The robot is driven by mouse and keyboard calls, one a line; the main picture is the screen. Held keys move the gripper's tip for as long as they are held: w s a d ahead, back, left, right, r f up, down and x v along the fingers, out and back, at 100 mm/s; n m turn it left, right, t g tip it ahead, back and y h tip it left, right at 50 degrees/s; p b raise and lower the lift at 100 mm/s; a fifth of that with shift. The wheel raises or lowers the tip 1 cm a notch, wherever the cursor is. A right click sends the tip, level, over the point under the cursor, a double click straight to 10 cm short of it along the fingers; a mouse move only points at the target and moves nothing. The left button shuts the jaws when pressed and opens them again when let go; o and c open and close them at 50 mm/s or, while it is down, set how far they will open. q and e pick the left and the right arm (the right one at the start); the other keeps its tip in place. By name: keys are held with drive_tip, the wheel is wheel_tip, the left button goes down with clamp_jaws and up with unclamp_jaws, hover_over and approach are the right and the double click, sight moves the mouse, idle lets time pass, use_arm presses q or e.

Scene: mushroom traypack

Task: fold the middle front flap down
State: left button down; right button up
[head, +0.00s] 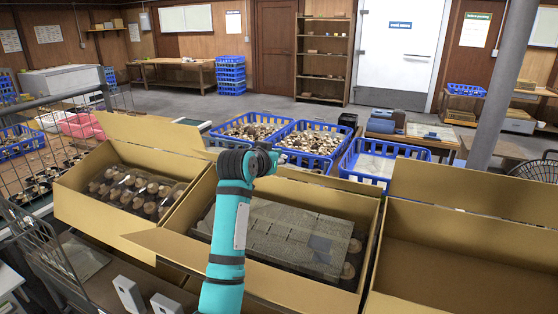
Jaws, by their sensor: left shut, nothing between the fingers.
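The middle cardboard box (372,215) stands open between two other boxes. Its front flap (172,247) sticks outward toward me along the near edge, partly hidden behind my left arm. A dark sheet with a printed pattern (290,232) lies inside over packed mushrooms, some of which show at the right end. My left gripper (272,158) is shut and empty, above the far edge of the middle box near its back flap (325,178). My teal left arm crosses over the box and hides part of its left side. My right gripper is not in view.
The left box (65,197) is open and holds trays of mushrooms. The right box (470,245) is open and looks empty. Blue crates of mushrooms (335,126) stand behind the boxes, beside another blue crate (430,153). A grey post (500,85) rises at right.

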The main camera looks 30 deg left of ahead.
use_arm(q)
drive_tip(key=s+f, duration=0.4)
drive_tip(key=f, duration=0.4)
drive_tip(key=shift+s+f+t+b, duration=0.3)
drive_tip(key=shift+s+t+b, duration=0.05)
drive_tip(key=shift+t+b, duration=0.1)
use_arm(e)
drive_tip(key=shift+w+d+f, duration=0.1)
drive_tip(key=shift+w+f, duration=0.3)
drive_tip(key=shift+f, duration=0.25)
use_arm(q)
drive_tip(key=shift+d, duration=0.1)
